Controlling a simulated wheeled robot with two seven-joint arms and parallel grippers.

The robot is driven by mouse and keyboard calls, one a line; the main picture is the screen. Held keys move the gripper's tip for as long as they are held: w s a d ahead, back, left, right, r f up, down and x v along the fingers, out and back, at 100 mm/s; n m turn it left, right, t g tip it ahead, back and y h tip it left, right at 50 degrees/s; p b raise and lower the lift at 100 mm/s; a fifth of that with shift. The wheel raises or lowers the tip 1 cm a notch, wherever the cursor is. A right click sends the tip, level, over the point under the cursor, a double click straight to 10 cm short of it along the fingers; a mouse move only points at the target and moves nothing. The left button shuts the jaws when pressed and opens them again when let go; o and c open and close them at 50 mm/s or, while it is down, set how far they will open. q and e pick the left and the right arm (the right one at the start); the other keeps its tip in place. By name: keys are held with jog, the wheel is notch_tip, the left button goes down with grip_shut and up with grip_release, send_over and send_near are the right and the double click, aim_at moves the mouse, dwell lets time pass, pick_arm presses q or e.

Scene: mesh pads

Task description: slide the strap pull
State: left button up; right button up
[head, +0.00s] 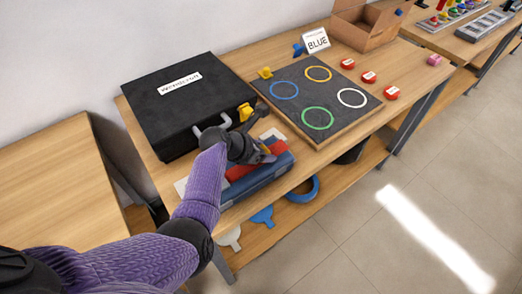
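My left arm comes in from the lower left, and its dark gripper (264,154) is over a blue and red piece (262,178) at the table's front edge. The fingers are small and partly hidden by the wrist, so I cannot tell whether they are open, shut or touching the piece. A small yellow-orange part shows beside the fingers; I cannot tell whether it is the strap pull. A larger yellow part (246,112) is by the black case (190,105), behind the wrist. No strap pull can be clearly made out. My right gripper is not in view.
A dark board (318,97) with coloured rings lies right of the case. A blue ring (304,190) is on the lower shelf. The floor at right is clear.

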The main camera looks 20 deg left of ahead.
pick_arm(q)
jog(key=shift+o, duration=1.4)
jog(key=p+v, duration=0.5)
jog(key=v, duration=0.4)
jog(key=shift+r+p, duration=0.1)
jog(key=shift+p, duration=0.25)
jog(key=shift+s+a+r, duration=0.2)
jog(key=shift+s, duration=0.1)
